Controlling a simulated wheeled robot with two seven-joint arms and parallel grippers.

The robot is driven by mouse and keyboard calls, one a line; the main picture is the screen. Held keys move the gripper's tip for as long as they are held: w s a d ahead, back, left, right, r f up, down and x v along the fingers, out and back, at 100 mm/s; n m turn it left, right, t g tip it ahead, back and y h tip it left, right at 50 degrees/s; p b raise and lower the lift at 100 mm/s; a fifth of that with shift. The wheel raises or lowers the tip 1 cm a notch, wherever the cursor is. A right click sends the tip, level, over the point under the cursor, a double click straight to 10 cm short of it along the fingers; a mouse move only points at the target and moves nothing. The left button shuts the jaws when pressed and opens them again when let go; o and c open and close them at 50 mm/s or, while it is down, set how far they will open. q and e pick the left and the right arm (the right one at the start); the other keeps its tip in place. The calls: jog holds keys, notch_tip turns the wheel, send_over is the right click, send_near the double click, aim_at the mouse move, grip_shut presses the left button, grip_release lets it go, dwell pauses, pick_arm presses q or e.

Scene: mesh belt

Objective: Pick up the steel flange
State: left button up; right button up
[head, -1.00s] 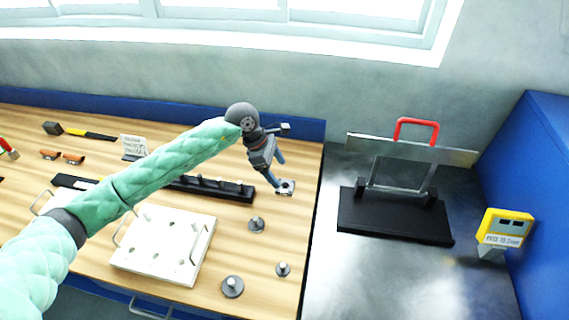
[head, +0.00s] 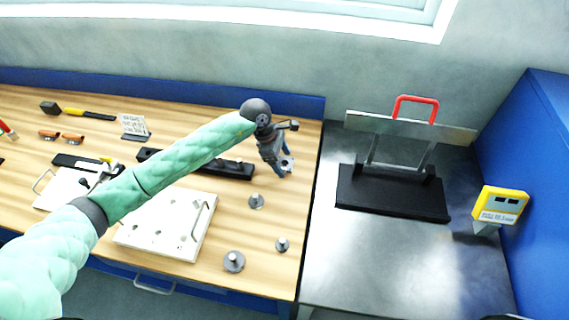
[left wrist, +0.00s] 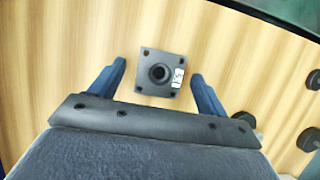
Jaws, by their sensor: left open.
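The steel flange is a dark square plate with corner holes, a round raised hub and a small white label. It lies on the wooden bench and shows whole in the left wrist view (left wrist: 160,72). In the head view the flange (head: 289,162) is partly hidden behind my fingers near the bench's right end. My left gripper (head: 283,169) is open and points down at it. In the left wrist view the left gripper's blue fingers (left wrist: 158,75) stand apart on either side of the flange, with gaps to both edges. My right gripper is not in view.
Several dark round pegged parts (head: 256,201) stand near the flange. A white plate with handles (head: 165,226) and a black rail (head: 228,168) lie left. Right of the bench, a metal table (head: 375,258) bears a black-based stand (head: 390,195) and a yellow device (head: 500,205).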

aim_at(282, 164)
pick_arm(q)
jog(key=c, duration=1.3)
jog(key=shift+r, duration=0.1)
notch_tip(282, 164, up, 4)
jog(key=shift+r, duration=0.2)
jog(key=shift+s+d+r+b, duration=0.1)
jog(key=shift+s+d+r, duration=0.55)
jog(key=shift+s+r, duration=0.85)
jog(key=shift+s+d+r+b, duration=0.1)
jog(key=shift+s+d+r, duration=0.6)
jog(key=shift+s, duration=1.45)
jog(key=shift+s+d+r+b, duration=0.1)
jog(key=shift+s+d+r, duration=0.75)
jog(key=shift+s, duration=1)
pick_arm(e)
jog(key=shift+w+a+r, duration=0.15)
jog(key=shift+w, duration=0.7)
